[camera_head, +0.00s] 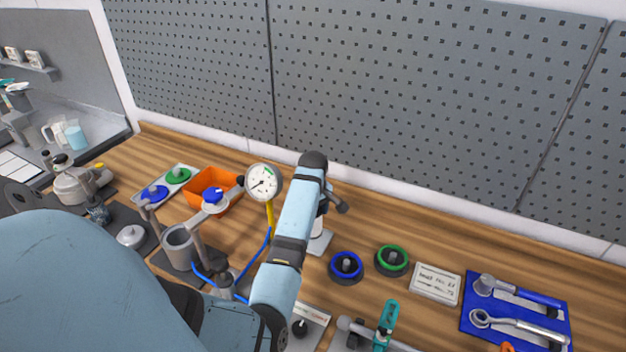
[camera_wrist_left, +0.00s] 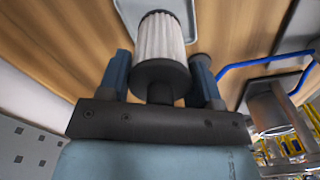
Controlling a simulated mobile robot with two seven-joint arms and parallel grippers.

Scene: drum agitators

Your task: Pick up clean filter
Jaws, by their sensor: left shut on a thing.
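The clean filter (camera_wrist_left: 162,40) is a white pleated cylinder with a dark grey end cap, seen in the left wrist view. My left gripper (camera_wrist_left: 160,72) is shut on it, with one blue-grey finger on each side of the cap. A light grey tray (camera_wrist_left: 190,8) shows behind the filter; I cannot tell whether the filter touches it. In the head view my left arm hides most of the filter and gripper, and the tray (camera_head: 319,243) shows just right of the forearm. My right gripper is not in view.
A dial gauge (camera_head: 264,183), an orange bin (camera_head: 232,188) and a metal cup (camera_head: 178,247) with a blue hose stand left of the arm. Blue (camera_head: 346,267) and green (camera_head: 391,260) ringed parts, a label card (camera_head: 436,284) and a blue tool mat (camera_head: 475,318) lie right. A pegboard (camera_head: 420,90) stands behind.

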